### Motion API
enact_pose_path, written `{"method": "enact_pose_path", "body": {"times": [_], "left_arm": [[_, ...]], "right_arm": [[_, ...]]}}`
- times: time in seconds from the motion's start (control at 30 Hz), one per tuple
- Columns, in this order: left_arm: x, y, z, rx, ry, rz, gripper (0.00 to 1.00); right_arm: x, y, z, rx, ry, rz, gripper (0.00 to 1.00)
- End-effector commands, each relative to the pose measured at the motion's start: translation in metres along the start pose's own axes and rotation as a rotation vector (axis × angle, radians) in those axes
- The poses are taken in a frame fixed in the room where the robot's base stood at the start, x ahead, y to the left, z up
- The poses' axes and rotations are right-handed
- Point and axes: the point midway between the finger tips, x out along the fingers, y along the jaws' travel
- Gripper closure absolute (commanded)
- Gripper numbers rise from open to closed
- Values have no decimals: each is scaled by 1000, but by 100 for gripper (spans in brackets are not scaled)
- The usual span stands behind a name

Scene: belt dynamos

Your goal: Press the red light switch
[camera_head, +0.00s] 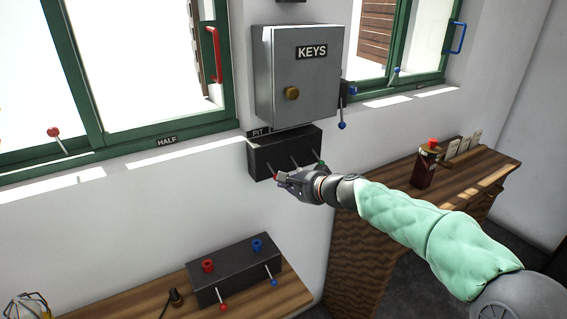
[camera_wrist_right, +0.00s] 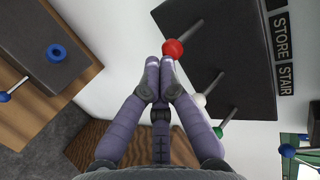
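The black switch box (camera_head: 262,158) hangs on the wall under the grey keys cabinet. In the right wrist view the box (camera_wrist_right: 215,35) carries three levers, tipped red, white and green. The red-tipped switch (camera_wrist_right: 173,48) is nearest my fingers. My right gripper (camera_wrist_right: 160,66) has its fingertips together with nothing between them. They lie just beside the red knob; whether they touch it I cannot tell. In the head view my right gripper (camera_head: 281,179) is at the box's lower edge and partly hides the red lever. My left gripper is not in view.
Below stands a dark box (camera_head: 235,270) with red and blue knobs and levers on a wooden bench (camera_head: 285,297). A blue-tipped lever (camera_head: 342,125) is right of the cabinet. A wooden cabinet (camera_head: 355,235) with a dark red can (camera_head: 425,167) stands right.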

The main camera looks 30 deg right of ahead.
Motion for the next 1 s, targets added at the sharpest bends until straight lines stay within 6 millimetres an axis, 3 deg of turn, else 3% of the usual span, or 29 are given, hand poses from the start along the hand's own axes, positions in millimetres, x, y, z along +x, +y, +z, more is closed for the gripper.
{"method": "enact_pose_path", "body": {"times": [0.5, 1.0], "left_arm": [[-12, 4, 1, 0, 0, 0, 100], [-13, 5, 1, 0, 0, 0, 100]], "right_arm": [[-6, -15, 1, -1, 0, 0, 100], [-8, -17, 1, -1, -1, 0, 100]]}}
